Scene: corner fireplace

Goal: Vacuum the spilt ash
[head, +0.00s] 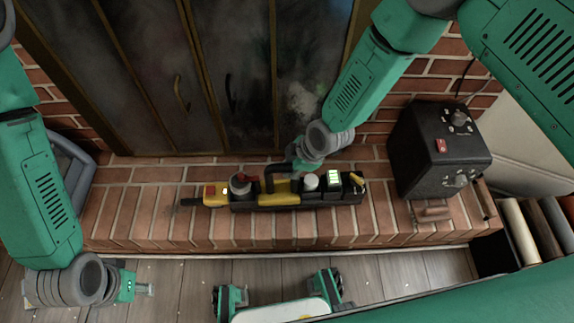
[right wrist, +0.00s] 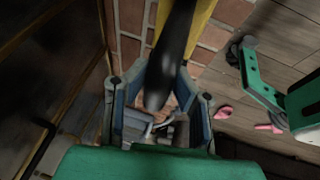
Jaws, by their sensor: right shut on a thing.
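A yellow and black handheld vacuum (head: 216,195) lies along the brick hearth, its narrow dark nozzle pointing left. My right gripper (head: 290,163) is shut on the vacuum's black handle (head: 275,169). In the right wrist view the black handle (right wrist: 168,60) runs between the fingers, with yellow body behind it. My left gripper (head: 143,289) is low at the left, over the floor in front of the hearth and apart from the vacuum. Its finger opening is too small to tell.
A black control box (head: 438,150) is at the hearth's right. Dark glass fireplace doors (head: 230,85) close the back. Rolls (head: 530,235) stand at far right. Pink pieces (right wrist: 225,111) lie on the floor.

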